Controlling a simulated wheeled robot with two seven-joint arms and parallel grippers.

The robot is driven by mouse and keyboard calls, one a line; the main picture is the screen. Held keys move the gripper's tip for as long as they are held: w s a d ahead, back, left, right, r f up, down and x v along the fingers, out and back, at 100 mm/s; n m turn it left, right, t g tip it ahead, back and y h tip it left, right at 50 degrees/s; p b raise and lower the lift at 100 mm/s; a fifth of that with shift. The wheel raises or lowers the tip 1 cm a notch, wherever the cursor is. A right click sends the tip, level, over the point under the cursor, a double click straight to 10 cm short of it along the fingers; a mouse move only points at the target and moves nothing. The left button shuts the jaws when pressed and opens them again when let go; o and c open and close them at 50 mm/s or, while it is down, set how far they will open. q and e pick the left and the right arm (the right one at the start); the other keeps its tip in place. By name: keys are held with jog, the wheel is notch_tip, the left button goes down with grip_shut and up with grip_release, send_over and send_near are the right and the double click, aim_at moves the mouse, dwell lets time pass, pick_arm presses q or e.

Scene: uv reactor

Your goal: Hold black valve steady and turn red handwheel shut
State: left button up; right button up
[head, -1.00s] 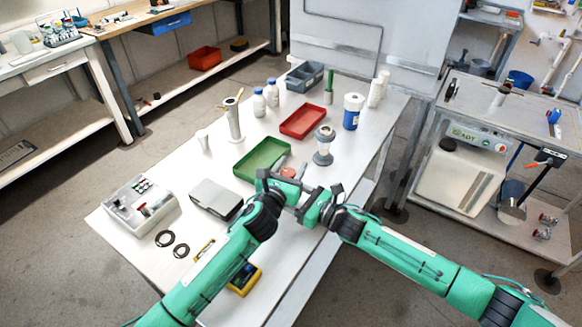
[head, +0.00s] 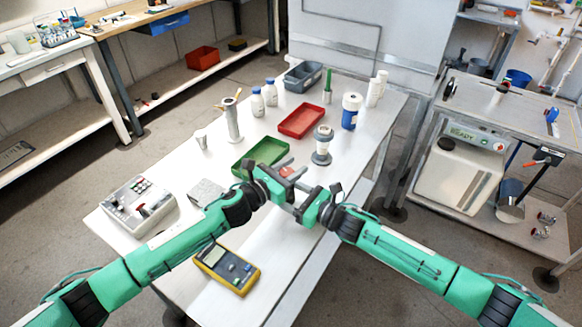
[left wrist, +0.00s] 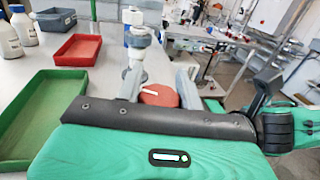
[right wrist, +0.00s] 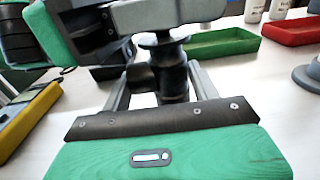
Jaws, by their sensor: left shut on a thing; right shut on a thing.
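The red handwheel (head: 288,171) shows as a small red spot at the left gripper's tips in the head view. In the left wrist view the red handwheel (left wrist: 158,96) sits between the two fingers of my left gripper (left wrist: 160,88), which is shut on it. A white mark runs across its top. The black valve (right wrist: 171,82) stands upright between the fingers of my right gripper (right wrist: 162,92), which is shut on its body. The handwheel is hidden behind my left gripper in the right wrist view. The valve is mostly hidden in the head view.
A green tray (head: 246,163) lies just behind the grippers, and a red tray (head: 303,133) farther back. A white-topped flanged piece (head: 322,146) stands to the right. A yellow multimeter (head: 222,275) lies at the front, below my left forearm. A control box (head: 137,212) stands at the left.

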pick_arm(q)
jog(key=m+g+h, duration=0.2)
jog(key=g, duration=0.1)
jog(key=m+g+h, duration=0.1)
jog(key=m+g, duration=0.1)
jog(key=g, duration=0.1)
jog(key=shift+s+d+m+h, duration=0.2)
jog(key=shift+m+h, duration=0.1)
jog(key=shift+h, duration=0.1)
jog(key=m+g, duration=0.1)
jog(key=g, duration=0.1)
jog(key=m+g, duration=0.2)
jog(key=m+g+h, duration=0.1)
jog(key=g, duration=0.1)
jog(key=shift+s+d+m+g, duration=0.1)
jog(key=shift+s+m+g, duration=0.2)
jog(key=shift+s+g, duration=0.1)
jog(key=m+g, duration=0.1)
jog(key=g, duration=0.1)
jog(key=m+g+y, duration=0.1)
jog(key=m+g, duration=0.2)
jog(key=g, duration=0.2)
jog(key=shift+s+y, duration=0.3)
jog(key=shift+s, duration=0.05)
jog(key=shift+m+g+y, duration=0.5)
jog(key=shift+m+g, duration=0.3)
jog(key=shift+s+a+m+g+y, duration=0.25)
jog(key=shift+m+g+y, duration=0.3)
jog(key=shift+g, duration=0.25)
jog(key=o, duration=1)
